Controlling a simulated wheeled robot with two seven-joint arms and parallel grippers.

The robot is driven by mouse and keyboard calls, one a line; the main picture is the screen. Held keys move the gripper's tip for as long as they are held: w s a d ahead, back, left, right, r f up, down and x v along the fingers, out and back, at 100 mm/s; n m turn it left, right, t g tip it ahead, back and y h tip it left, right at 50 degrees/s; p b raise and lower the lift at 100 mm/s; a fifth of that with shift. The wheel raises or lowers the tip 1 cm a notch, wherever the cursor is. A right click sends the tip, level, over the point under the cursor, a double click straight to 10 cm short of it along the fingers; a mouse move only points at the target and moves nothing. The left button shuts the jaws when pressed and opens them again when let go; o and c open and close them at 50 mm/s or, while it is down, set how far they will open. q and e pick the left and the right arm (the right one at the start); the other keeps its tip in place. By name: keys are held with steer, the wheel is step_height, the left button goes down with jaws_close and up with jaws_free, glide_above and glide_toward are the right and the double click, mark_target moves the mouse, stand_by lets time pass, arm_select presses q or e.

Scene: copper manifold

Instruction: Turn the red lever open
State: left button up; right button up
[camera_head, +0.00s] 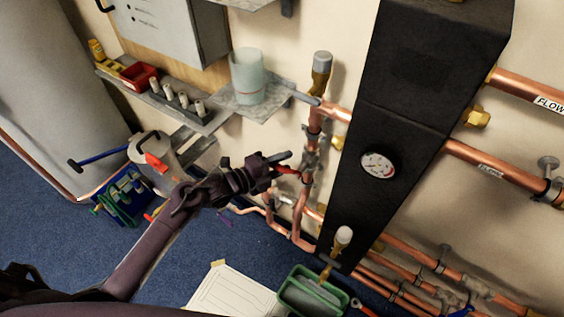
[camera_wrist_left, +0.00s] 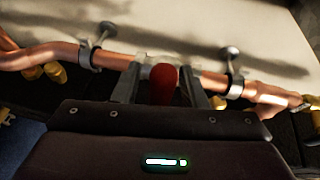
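The red lever (camera_head: 288,170) sits on the vertical copper pipe left of the black manifold casing. In the left wrist view the red lever (camera_wrist_left: 163,84) stands between my two fingers, seen end-on. My left gripper (camera_head: 283,163) reaches it from the left in the head view. Its fingers (camera_wrist_left: 160,82) are apart on either side of the lever, with a narrow gap visible, at least on the left side. The gripper hides part of the lever in the head view. My right gripper is not in view.
The black casing (camera_head: 408,100) with a round gauge (camera_head: 378,165) stands right of the lever. A shelf with a translucent beaker (camera_head: 247,76) is above my arm. A green bin (camera_head: 312,292) and a paper sheet (camera_head: 232,291) lie below. Copper pipes (camera_head: 500,168) run along the wall.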

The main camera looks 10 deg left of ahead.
arm_select(q)
jaws_close()
steer(key=shift+f, duration=0.15)
stand_by(0.4)
